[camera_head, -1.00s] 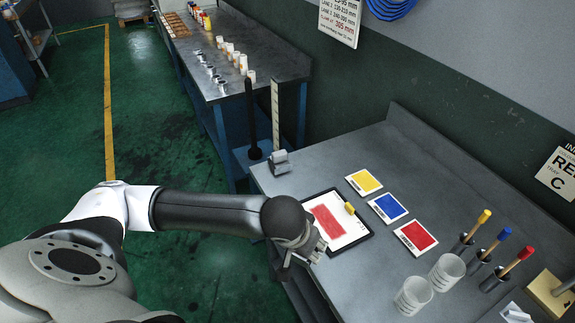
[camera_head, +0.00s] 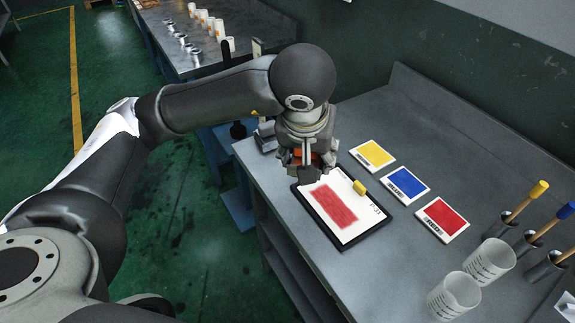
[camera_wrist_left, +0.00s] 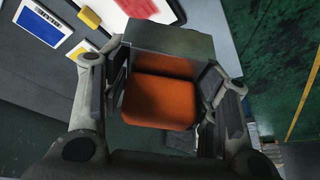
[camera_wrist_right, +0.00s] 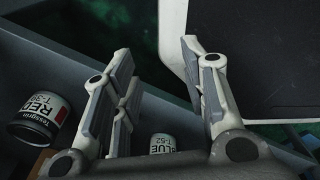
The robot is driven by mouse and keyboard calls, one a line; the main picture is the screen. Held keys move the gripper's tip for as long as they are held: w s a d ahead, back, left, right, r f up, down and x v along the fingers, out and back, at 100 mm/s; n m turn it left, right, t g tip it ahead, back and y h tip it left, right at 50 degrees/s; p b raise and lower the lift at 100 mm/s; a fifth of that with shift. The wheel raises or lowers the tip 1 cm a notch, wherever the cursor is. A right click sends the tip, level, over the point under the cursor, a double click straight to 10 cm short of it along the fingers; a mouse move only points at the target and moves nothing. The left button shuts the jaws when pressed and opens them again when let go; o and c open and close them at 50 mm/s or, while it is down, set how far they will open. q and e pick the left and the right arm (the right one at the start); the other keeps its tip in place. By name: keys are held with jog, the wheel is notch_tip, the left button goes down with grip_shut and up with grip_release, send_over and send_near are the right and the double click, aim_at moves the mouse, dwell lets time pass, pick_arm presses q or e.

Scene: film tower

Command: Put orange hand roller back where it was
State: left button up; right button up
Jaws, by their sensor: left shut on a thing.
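The orange hand roller (camera_wrist_left: 160,100) is between the fingers of my left gripper (camera_wrist_left: 165,90), which is shut on its orange part. A dark grey block-shaped part adjoins the orange in the left wrist view. In the head view my left gripper (camera_head: 307,168) is above the far end of the dark-edged board (camera_head: 365,236), and only bits of orange show between its fingers. The board carries a white sheet with a red patch (camera_head: 334,205) and a small yellow block (camera_head: 359,188). My right gripper (camera_wrist_right: 160,70) is open and empty in the right wrist view.
Yellow (camera_head: 372,154), blue (camera_head: 404,184) and red (camera_head: 442,219) cards lie right of the board. Clear cups (camera_head: 489,260) and handled tools in holders stand at the right. A small grey device (camera_head: 266,136) is at the bench's far left corner. Labelled cans (camera_wrist_right: 40,117) show near my right gripper.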

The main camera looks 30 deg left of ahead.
pick_arm(q)
jog(key=w+a+f, duration=0.8)
jog(key=shift+w+a+f, duration=0.1)
jog(key=shift+w+a, duration=0.1)
jog(key=shift+w, duration=0.05)
jog(key=shift+w+a+f, duration=0.1)
jog(key=shift+w+f, duration=0.05)
jog(key=shift+f, duration=0.1)
jog(key=x, duration=0.1)
jog(key=p+x, duration=0.1)
jog(key=x, duration=0.1)
jog(key=shift+s+f, duration=0.3)
jog(key=shift+f, duration=0.05)
jog(key=shift+a+f, duration=0.1)
jog(key=shift+f, duration=0.05)
pick_arm(e)
jog(key=shift+w+a+r, duration=0.25)
jog(key=shift+w+r, duration=0.1)
jog(key=shift+r, duration=0.3)
pick_arm(q)
jog(key=shift+f, duration=0.25)
jog(key=o, duration=0.9)
pick_arm(e)
jog(key=shift+f, duration=0.15)
